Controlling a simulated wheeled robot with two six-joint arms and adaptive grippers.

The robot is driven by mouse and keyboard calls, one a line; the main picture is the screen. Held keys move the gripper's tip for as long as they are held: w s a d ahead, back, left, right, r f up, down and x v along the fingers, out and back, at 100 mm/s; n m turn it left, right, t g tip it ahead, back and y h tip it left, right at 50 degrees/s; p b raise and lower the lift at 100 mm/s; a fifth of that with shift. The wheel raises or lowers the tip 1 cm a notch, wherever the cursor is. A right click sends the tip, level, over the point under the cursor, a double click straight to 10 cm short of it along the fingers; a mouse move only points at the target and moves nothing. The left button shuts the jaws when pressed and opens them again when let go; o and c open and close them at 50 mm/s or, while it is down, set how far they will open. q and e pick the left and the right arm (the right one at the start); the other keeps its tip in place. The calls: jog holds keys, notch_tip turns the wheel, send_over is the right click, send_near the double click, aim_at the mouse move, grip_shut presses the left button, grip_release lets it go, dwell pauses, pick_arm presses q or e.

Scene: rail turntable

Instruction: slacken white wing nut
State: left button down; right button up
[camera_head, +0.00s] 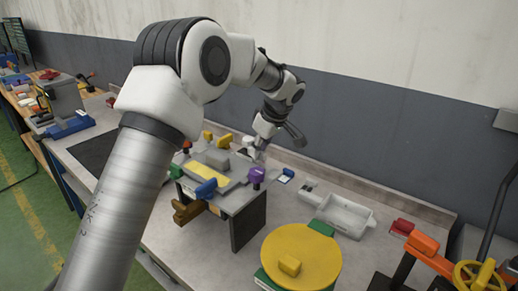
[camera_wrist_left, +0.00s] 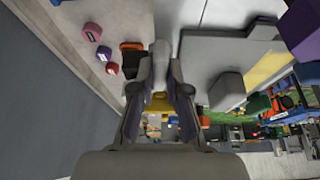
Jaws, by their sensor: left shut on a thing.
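A grey raised fixture (camera_head: 240,197) stands on the bench, with a yellow plate (camera_head: 205,170) and coloured knobs around its top: blue (camera_head: 206,188), purple (camera_head: 257,175), yellow (camera_head: 225,140) and others. My left gripper (camera_head: 256,153) is at its far edge, pointing down. In the left wrist view my left gripper (camera_wrist_left: 167,62) has its fingers nearly together, closed on a small pale part, seemingly the white wing nut, mostly hidden between the fingertips. A purple knob (camera_wrist_left: 302,32) and a grey block (camera_wrist_left: 227,92) show to the right. My right gripper is in neither view.
A yellow turntable disc (camera_head: 305,256) stands at the front right. A light grey tray (camera_head: 345,213) is behind it. A wall runs close behind the bench.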

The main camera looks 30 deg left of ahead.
pick_arm(q)
jog(key=shift+f, duration=0.1)
dwell(0.5)
jog(key=c, duration=1.2)
grip_release()
jog(key=shift+o, duration=0.2)
jog(key=shift+a, duration=0.15)
jog(key=v, duration=1.2)
jog(key=shift+w, duration=0.2)
